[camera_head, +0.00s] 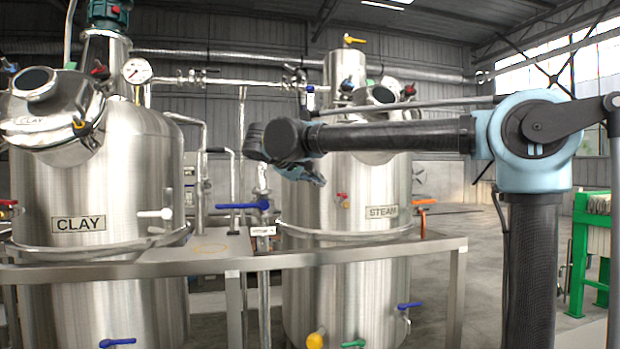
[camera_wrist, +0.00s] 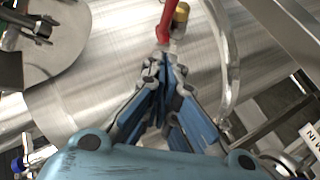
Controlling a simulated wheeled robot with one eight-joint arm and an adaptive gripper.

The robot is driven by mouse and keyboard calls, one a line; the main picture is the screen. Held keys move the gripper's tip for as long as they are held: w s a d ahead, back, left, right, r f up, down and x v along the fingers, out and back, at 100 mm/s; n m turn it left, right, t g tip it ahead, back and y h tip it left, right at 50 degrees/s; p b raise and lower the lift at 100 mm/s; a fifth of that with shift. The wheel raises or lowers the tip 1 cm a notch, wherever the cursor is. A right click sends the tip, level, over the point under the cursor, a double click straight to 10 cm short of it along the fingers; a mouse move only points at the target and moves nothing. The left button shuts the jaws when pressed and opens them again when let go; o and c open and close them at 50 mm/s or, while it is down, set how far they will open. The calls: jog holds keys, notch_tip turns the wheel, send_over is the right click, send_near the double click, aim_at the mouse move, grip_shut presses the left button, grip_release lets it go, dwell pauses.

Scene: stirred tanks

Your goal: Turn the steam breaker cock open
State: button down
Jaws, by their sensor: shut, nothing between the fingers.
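My gripper (camera_head: 320,181) is in front of the tank, a little above and left of that handle. Its fingers (camera_wrist: 163,68) are shut and empty, just short of the handle's end. I cannot tell whether they touch. No label names the breaker cock.
A metal rail frame (camera_head: 380,249) runs in front of the tanks. The CLAY tank (camera_head: 90,185) stands at left. Several other coloured handles are around, including a long blue one (camera_head: 243,205) left of my gripper. Pipes pass between the tanks.

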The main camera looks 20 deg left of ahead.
aim_at(341, 194)
jog(key=shift+w+d+f, duration=0.85)
jog(key=shift+d, duration=0.2)
jog(key=shift+w+d+f, duration=0.8)
jog(key=shift+d, duration=0.25)
jog(key=shift+s, duration=0.1)
